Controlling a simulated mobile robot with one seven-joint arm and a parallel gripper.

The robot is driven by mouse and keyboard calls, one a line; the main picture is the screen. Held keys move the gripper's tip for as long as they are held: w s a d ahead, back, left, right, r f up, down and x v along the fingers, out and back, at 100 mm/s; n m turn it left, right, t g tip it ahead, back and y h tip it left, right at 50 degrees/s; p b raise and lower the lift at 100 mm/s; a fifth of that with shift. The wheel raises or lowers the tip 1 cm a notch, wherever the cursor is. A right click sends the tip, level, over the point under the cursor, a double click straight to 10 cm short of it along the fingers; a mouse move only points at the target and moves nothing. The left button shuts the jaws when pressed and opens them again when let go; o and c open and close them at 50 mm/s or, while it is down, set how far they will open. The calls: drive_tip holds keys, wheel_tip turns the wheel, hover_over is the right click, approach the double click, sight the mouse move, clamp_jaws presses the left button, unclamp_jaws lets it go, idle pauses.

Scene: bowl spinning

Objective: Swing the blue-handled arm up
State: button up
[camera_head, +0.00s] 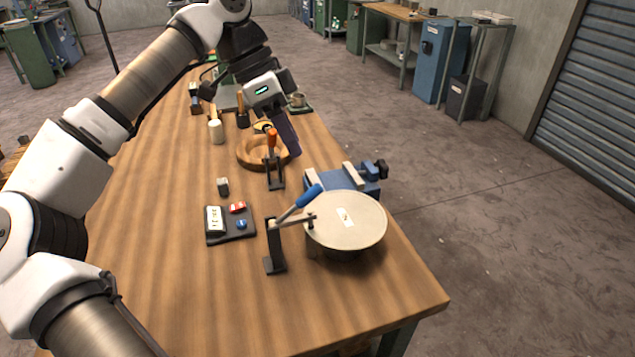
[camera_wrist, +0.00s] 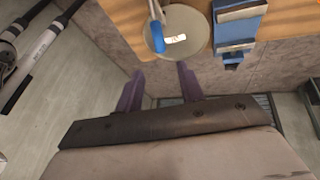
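The blue-handled arm (camera_head: 301,201) is a toggle clamp on a black upright stand at the near right of the table. Its blue handle slants up to the right, and its bar reaches over the round beige disc (camera_head: 362,222). In the wrist view the blue handle (camera_wrist: 157,37) overlaps the left part of the disc (camera_wrist: 187,40). My gripper (camera_head: 291,150) is up and behind the clamp, near the wooden bowl, apart from the handle. In the wrist view its two purple fingers (camera_wrist: 160,85) are spread with nothing between them.
A blue vise (camera_head: 337,181) stands behind the disc. An orange-handled clamp (camera_head: 273,165) stands by the wooden bowl (camera_head: 246,153). A black control box (camera_head: 231,238) with buttons lies left of the blue-handled arm. The table's near left is clear.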

sight(318, 194)
drive_tip(key=p+x, duration=0.2)
drive_tip(key=x, duration=0.9)
drive_tip(key=shift+d+f, duration=0.1)
drive_tip(key=shift+f, duration=0.1)
drive_tip(key=shift+c, duration=0.5)
clamp_jaws()
